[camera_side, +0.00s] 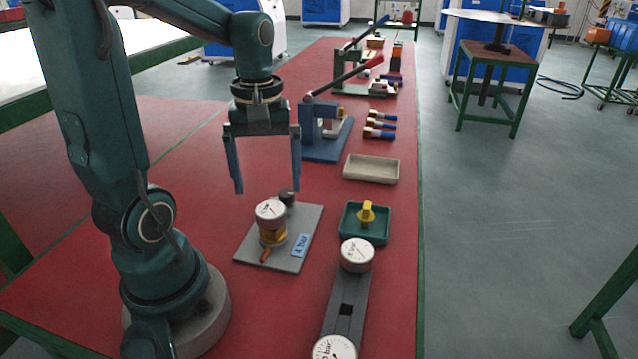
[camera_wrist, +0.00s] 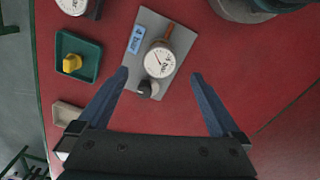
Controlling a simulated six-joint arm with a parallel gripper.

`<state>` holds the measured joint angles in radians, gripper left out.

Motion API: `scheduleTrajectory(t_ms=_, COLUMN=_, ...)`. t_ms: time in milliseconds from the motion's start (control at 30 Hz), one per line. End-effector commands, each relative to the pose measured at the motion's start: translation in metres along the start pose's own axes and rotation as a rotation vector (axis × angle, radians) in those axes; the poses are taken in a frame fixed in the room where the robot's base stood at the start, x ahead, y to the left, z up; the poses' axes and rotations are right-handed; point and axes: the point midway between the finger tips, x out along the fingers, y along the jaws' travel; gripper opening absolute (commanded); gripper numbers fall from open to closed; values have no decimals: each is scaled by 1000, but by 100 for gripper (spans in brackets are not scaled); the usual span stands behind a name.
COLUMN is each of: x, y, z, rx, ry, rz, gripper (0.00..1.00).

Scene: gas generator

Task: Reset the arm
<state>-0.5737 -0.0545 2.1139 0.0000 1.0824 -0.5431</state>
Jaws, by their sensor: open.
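My gripper (camera_side: 267,190) is open and empty, with its two long blue-grey fingers pointing down. It is above the red table (camera_side: 190,250), near the far edge of the grey plate (camera_side: 302,222). In the wrist view the fingers of my gripper (camera_wrist: 158,82) are spread wide, with nothing between the tips but the scene below. The plate carries a round white gauge (camera_side: 270,211) on a brass fitting, a dark knob (camera_side: 287,198) and a blue "4 bar" label (camera_side: 301,245). The gauge also shows in the wrist view (camera_wrist: 159,61). The gripper appears apart from all of these.
A green tray (camera_side: 348,228) holds a yellow part (camera_side: 367,212). A grey bar (camera_side: 346,300) with two gauges lies nearer. A beige tray (camera_side: 371,169), a blue press (camera_side: 322,130) with a lever, and several blue-handled parts (camera_side: 379,124) lie farther back. The table's left side is clear.

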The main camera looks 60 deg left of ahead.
Motion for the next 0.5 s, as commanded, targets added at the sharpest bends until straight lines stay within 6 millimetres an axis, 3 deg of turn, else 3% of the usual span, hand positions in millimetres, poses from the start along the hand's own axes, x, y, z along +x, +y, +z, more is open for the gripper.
scheduleTrajectory(t_ms=333, x=-4, y=5, z=4, rx=34, ry=17, rz=11, gripper=100)
scheduleTrajectory(t_ms=500, x=-24, y=21, z=33, rx=213, ry=115, rz=84, gripper=100)
